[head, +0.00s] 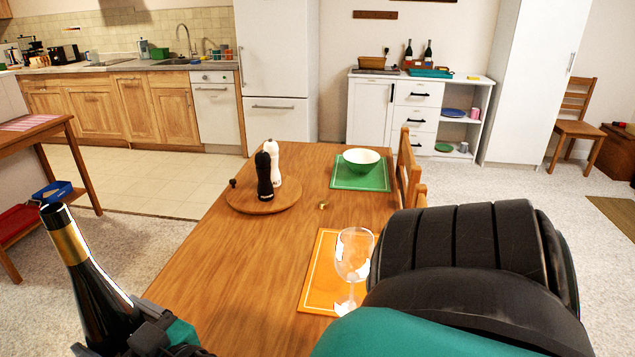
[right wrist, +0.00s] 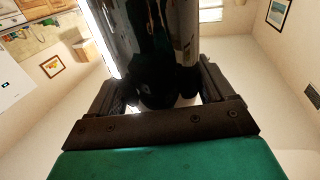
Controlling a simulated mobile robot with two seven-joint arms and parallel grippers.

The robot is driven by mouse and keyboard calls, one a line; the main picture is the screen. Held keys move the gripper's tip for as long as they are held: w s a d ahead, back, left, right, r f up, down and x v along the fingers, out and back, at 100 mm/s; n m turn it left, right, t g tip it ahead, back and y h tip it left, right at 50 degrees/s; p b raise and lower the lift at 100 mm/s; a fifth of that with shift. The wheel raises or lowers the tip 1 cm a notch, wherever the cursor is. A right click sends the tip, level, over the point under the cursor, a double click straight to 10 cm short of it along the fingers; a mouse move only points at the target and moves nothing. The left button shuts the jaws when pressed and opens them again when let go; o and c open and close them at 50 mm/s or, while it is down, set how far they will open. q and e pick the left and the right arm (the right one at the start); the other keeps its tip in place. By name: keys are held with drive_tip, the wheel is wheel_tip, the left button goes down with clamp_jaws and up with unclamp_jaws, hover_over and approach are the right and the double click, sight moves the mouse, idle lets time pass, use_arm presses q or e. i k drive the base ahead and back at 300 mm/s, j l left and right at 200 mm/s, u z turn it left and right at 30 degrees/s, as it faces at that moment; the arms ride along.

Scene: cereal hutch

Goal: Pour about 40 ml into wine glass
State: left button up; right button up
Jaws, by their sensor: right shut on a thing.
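A dark wine bottle (head: 88,285) with a gold neck band is at the lower left of the head view, its neck leaning up and to the left. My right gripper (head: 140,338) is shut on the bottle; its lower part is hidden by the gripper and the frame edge. The bottle's dark body (right wrist: 155,45) also fills the space between the fingers in the right wrist view. A clear wine glass (head: 354,255) stands upright on an orange placemat (head: 318,275), well to the right of the bottle. It looks empty. My left gripper is not in view.
A wooden table (head: 215,260) carries a round board (head: 285,203) with a black mill (head: 264,176) and a white mill (head: 273,155). A chair (head: 408,165) stands at the table's right edge. My right arm covers the lower right.

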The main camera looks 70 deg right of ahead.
sight(355, 245)
drive_tip(key=k+l+u, duration=0.25)
drive_tip(key=k+l, duration=0.2)
drive_tip(key=k+l+u, duration=0.25)
drive_tip(key=k+l, duration=0.2)
drive_tip(key=l, duration=0.15)
drive_tip(key=k+l+u, duration=0.25)
drive_tip(key=k+l, duration=0.15)
drive_tip(key=k, duration=0.15)
drive_tip(key=k+l+u, duration=0.2)
drive_tip(key=k, duration=0.3)
